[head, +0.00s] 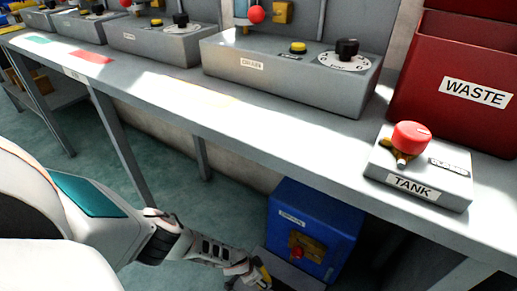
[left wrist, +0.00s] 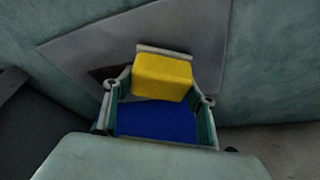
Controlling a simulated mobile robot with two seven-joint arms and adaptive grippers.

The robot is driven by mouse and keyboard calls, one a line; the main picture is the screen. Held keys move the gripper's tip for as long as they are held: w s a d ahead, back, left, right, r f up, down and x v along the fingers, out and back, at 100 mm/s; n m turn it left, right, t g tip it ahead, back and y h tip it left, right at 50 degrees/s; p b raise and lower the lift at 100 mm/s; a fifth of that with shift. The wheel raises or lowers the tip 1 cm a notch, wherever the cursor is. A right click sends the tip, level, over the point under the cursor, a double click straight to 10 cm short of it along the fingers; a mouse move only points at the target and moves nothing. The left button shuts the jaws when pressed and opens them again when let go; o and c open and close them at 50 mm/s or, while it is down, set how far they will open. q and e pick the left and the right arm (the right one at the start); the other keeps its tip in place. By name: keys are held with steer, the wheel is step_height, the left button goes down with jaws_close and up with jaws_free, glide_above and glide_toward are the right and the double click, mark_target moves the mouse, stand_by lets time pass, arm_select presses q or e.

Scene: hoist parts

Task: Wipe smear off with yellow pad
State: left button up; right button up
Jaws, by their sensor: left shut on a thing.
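The yellow pad (left wrist: 163,77) sits between the fingers of my left gripper (left wrist: 160,96) in the left wrist view. A flat blue surface (left wrist: 155,120) shows behind the pad, and I cannot tell whether it is part of it. In the head view my left gripper (head: 250,273) is low, below the bench's front edge and left of a blue box; only a sliver of yellow shows there. A faint tan patch (head: 215,99), possibly the smear, lies on the grey bench top (head: 270,125), in front of the long control box. My right gripper is out of view.
The bench carries grey control boxes (head: 265,75) along the back, a TANK box (head: 415,172) with a red knob, and a red WASTE bin (head: 455,65) at right. The blue box (head: 335,218) stands underneath. The front strip of the bench is mostly clear.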

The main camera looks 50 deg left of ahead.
arm_select(q)
steer(key=shift+w+d+f, duration=0.1)
steer(key=shift+w+d, duration=0.25)
steer(key=shift+d, duration=1.05)
steer(key=shift+w+d+f, duration=0.1)
steer(key=shift+w+d, duration=0.2)
steer(key=shift+d, duration=1.1)
steer(key=shift+w+d+f, duration=0.1)
steer(key=shift+w+d, duration=0.25)
steer(key=shift+d, duration=1.05)
steer(key=shift+w+d, duration=0.15)
steer(key=shift+d, duration=0.6)
steer(key=shift+f+b, duration=0.1)
steer(key=shift+b, duration=0.2)
steer(key=shift+a, duration=0.1)
steer(key=shift+s+a+f, duration=0.15)
steer(key=shift+s+a, duration=0.4)
steer(key=shift+a, duration=1.75)
steer(key=shift+s+a+f, duration=0.2)
steer(key=shift+s+a, duration=0.4)
steer(key=shift+a, duration=1.75)
steer(key=shift+s+a+f, duration=0.15)
steer(key=shift+s+a, duration=0.4)
steer(key=shift+a, duration=1.75)
